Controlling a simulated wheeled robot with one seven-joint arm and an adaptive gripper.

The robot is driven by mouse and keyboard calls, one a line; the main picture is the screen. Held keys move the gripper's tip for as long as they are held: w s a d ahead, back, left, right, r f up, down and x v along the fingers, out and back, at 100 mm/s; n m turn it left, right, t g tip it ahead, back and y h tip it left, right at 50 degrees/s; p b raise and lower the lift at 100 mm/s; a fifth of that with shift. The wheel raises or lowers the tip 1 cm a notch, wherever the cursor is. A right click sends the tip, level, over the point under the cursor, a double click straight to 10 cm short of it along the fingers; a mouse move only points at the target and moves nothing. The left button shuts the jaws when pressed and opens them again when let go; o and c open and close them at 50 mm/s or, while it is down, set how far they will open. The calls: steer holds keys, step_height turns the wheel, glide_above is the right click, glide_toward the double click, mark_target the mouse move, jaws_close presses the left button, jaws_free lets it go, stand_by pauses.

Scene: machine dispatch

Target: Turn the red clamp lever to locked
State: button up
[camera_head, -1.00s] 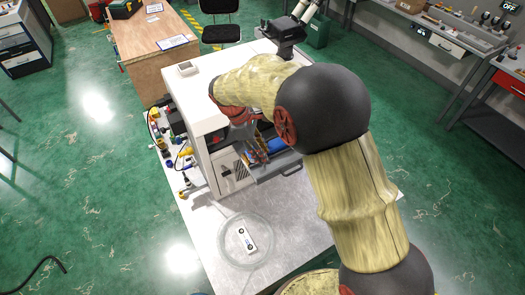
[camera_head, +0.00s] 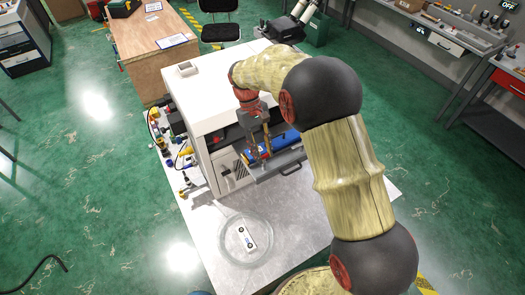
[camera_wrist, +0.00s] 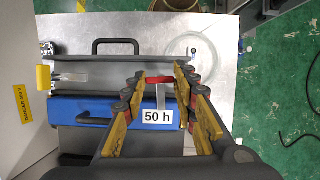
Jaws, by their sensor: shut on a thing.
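The red clamp lever (camera_wrist: 159,80) is in the wrist view, with its red bar spanning between my fingertips. A pale metal stem runs from it toward a white "50 h" label (camera_wrist: 157,117). My gripper (camera_wrist: 161,77) has its yellow-sided fingers on both sides of the red bar and is shut on it. In the head view my gripper (camera_head: 258,146) reaches down in front of the white machine (camera_head: 205,100), over its pulled-out grey drawer (camera_head: 280,168). My gripper largely hides the lever there. I cannot tell the lever's exact angle.
A blue part with a dark handle (camera_wrist: 90,112) lies beside the lever. A yellow block (camera_wrist: 43,78) is left of the drawer. A clear round dish (camera_head: 246,240) holding a white piece stands on the metal table (camera_head: 310,225), which is otherwise clear in front.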

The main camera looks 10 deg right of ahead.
steer(key=shift+m, duration=0.4)
steer(key=o, duration=1.2)
steer(key=shift+c, duration=0.2)
steer(key=v, duration=1.2)
steer(key=shift+w+d, duration=0.15)
